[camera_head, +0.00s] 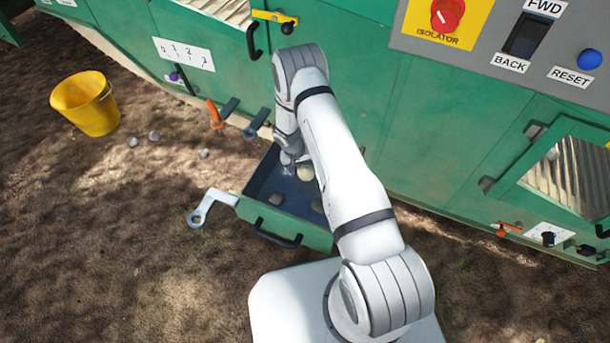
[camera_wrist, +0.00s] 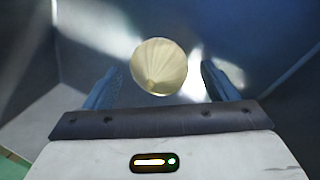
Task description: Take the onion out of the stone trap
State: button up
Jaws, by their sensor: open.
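The stone trap (camera_head: 310,225) is an open green drawer with a dark blue inside, pulled out low on the green machine. A pale yellow onion (camera_head: 305,173) lies inside toward its back, partly hidden by my arm. My gripper (camera_head: 290,163) reaches down into the trap beside the onion. In the wrist view the onion (camera_wrist: 159,67) sits between the two blue fingers of my gripper (camera_wrist: 166,80), with a gap on each side. The fingers are open. Whether they are low enough to surround it cannot be told.
A yellow bucket (camera_head: 90,108) stands on the ground at left. Open ground lies left and in front.

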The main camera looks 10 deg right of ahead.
jog(key=shift+c, duration=0.3)
jog(key=c, duration=1.1)
